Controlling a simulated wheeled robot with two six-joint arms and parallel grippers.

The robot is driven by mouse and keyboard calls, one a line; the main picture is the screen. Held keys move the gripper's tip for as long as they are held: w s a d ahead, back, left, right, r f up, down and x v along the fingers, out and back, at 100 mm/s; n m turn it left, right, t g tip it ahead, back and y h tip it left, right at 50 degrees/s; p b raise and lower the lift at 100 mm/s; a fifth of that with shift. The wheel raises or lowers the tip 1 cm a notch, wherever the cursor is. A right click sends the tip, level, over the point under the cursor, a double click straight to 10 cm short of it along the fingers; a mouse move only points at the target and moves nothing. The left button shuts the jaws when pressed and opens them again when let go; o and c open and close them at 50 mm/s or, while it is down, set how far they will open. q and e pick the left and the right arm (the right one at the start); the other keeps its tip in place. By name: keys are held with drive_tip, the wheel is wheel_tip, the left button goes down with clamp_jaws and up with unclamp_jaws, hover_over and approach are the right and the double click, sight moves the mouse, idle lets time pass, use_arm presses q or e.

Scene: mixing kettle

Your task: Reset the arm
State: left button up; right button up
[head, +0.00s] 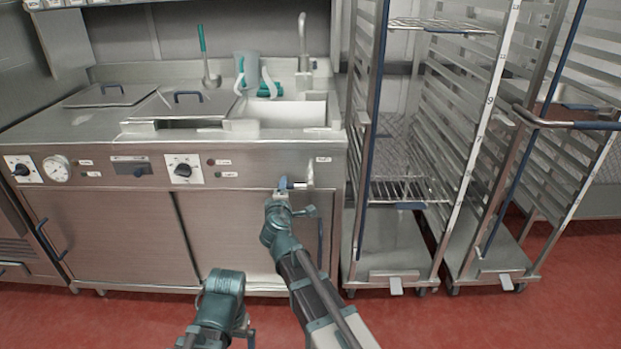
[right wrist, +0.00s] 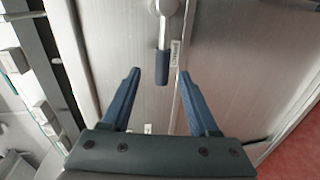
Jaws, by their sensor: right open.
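My right gripper (head: 292,184) reaches up to the front of the steel counter, just below its control panel. In the right wrist view its two blue fingers (right wrist: 159,74) are spread apart with nothing held. A metal lever with a blue grip (right wrist: 162,66) hangs beyond the fingertips, lined up with the gap between them. I cannot tell how far it is from the fingers. My left arm is low at the bottom of the head view, its teal wrist bent; its gripper does not clearly show.
The steel counter (head: 100,180) has two lidded wells, a sink (head: 295,112) and a pitcher (head: 246,68). A ladle (head: 206,65) hangs behind. Wheeled racks (head: 397,255) stand close to the right. The red floor (head: 130,318) in front is clear.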

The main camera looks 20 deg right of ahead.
drive_tip(key=v, duration=0.3)
drive_tip(key=shift+w, duration=0.1)
drive_tip(key=s+f+m+g, duration=0.7)
drive_tip(key=s+f, duration=0.4)
drive_tip(key=s, duration=0.1)
drive_tip(key=s+a+f+m+g+y, duration=0.1)
drive_tip(key=s+a+f+m+g, duration=0.2)
drive_tip(key=s, duration=0.6)
drive_tip(key=s+a+f+m+g+y, duration=0.1)
drive_tip(key=s+a+f+g, duration=0.3)
drive_tip(key=s, duration=0.5)
wheel_tip(320, 180, up, 31)
drive_tip(key=s+g+p, duration=0.1)
drive_tip(key=p, duration=2.9)
drive_tip(key=shift+f+y, duration=0.25)
drive_tip(key=shift+y, duration=0.15)
